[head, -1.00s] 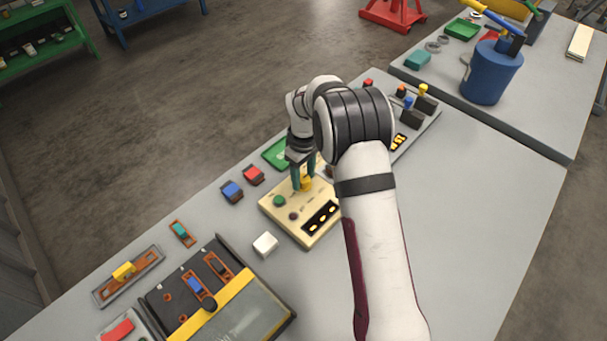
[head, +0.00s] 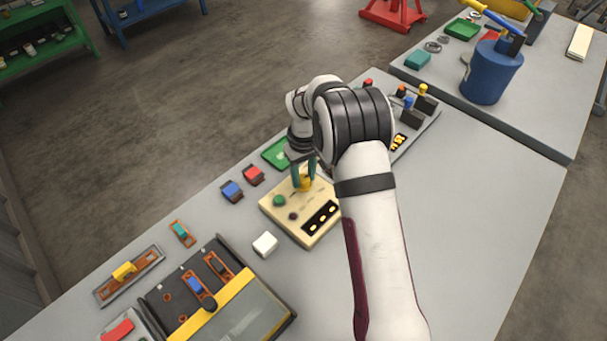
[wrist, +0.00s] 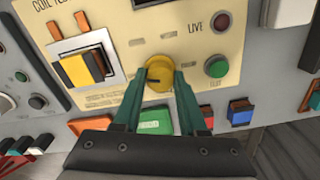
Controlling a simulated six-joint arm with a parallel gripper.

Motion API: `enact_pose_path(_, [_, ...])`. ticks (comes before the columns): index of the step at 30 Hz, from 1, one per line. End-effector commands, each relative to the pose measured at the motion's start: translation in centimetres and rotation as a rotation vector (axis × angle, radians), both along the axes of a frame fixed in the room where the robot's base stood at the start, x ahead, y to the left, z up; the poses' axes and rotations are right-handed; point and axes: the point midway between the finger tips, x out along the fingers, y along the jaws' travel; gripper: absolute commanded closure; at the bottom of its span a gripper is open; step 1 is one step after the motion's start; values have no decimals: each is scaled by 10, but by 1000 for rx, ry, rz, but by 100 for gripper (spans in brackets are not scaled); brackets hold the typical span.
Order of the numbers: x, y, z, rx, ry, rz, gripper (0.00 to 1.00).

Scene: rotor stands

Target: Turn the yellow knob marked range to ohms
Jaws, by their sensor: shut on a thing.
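The yellow knob (wrist: 160,74) sits on a beige panel (wrist: 125,38) and also shows in the head view (head: 305,185). A dark pointer line on its face runs toward the left in the wrist view. Small marks lie around it, but their lettering is too small to read. My gripper (wrist: 160,78) has its two green fingers on opposite sides of the knob and is shut on it. In the head view my gripper (head: 304,177) reaches down to the knob from above, and my arm hides the panel's right side.
The bench's right side is clear.

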Motion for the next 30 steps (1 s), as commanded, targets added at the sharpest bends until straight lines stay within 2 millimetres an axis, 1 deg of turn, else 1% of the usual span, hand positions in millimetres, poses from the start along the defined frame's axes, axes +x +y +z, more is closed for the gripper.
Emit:
enact_pose_path(9, [0, 0, 1, 0, -1, -297, 100])
enact_pose_path(18, [0, 0, 1, 0, -1, -539, 100])
enact_pose_path(24, [0, 0, 1, 0, -1, -651, 100])
enact_pose_path(30, [0, 0, 1, 0, -1, -717, 100])
